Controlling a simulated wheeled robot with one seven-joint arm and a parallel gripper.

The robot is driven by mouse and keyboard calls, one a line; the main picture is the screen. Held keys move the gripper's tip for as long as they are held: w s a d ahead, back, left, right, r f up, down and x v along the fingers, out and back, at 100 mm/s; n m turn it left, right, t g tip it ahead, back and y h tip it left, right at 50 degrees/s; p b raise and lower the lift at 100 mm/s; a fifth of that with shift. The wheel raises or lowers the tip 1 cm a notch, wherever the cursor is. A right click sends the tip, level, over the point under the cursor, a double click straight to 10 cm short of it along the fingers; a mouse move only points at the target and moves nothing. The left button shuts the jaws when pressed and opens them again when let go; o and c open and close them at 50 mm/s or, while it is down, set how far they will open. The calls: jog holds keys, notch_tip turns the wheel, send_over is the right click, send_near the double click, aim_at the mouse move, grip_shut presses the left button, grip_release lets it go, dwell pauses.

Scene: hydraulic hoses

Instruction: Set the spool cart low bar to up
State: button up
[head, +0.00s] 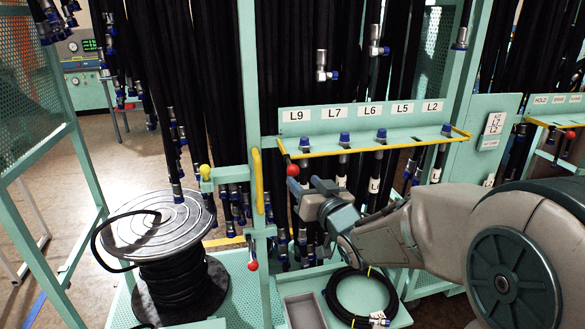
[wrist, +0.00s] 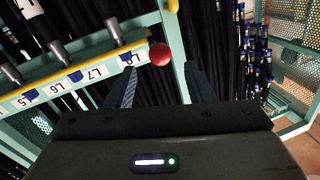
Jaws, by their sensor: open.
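A yellow bar (head: 370,149) runs level in front of the labelled hose rack, with a red ball knob (head: 293,169) at its left end. I take this to be the low bar, but no label confirms it. In the wrist view the red knob (wrist: 161,54) lies ahead of and between my fingertips, and the yellow bar (wrist: 60,87) runs off to the left. My gripper (head: 303,191) is open and empty, just below and right of the knob. Contact with the knob cannot be seen. It also shows in the wrist view (wrist: 159,69).
A hose spool (head: 160,230) stands at the left. A post carries a vertical yellow handle (head: 257,180), a yellow ball (head: 205,171) and a lower red ball (head: 252,265). Black hoses hang close behind the rack. A coiled hose (head: 360,298) and grey tray (head: 304,311) lie below my arm.

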aim_at(295, 173)
jog(key=shift+p+x, duration=0.8)
jog(key=shift+x, duration=2.75)
jog(key=shift+c, duration=0.3)
grip_shut()
jog(key=shift+a, duration=0.1)
